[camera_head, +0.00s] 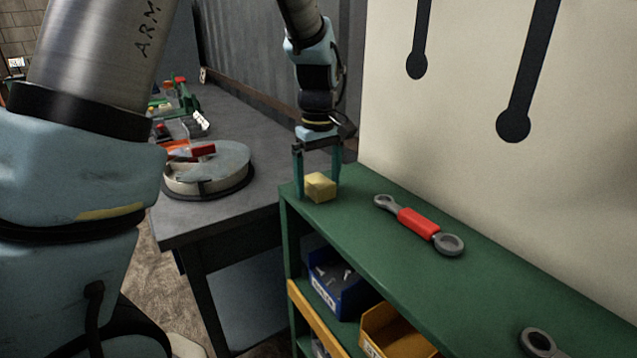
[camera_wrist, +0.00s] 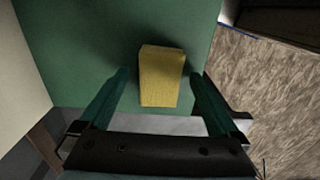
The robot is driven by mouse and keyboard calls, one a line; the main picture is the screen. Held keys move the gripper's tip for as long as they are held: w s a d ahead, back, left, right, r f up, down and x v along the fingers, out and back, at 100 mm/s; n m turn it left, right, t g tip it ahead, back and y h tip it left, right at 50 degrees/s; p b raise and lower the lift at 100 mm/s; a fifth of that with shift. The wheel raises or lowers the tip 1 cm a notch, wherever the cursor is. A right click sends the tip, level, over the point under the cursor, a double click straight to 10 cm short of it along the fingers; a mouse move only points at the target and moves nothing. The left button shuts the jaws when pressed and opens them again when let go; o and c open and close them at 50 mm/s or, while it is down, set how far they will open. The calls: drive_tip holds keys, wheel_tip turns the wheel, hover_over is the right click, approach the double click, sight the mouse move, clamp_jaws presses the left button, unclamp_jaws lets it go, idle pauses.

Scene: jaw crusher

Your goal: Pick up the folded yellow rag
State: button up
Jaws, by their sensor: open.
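In the wrist view the rag (camera_wrist: 162,76) lies on the green surface, ahead of and between the finger lines. My gripper (camera_head: 318,190) points down over it, with one finger on each side of the rag in the head view. In the wrist view my gripper (camera_wrist: 158,82) is open, with gaps between each finger and the rag. Nothing is held. Whether the fingertips touch the shelf is hard to tell.
A wrench with a red grip (camera_head: 418,224) lies on the green shelf top (camera_head: 480,262) right of the rag. Another wrench end (camera_head: 538,342) shows lower right. A beige wall panel (camera_head: 455,140) rises behind. A grey bench (camera_head: 225,212) with a round object (camera_head: 208,172) stands left.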

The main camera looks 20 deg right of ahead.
drive_tip(key=shift+c, duration=0.3)
drive_tip(key=c, duration=1.4)
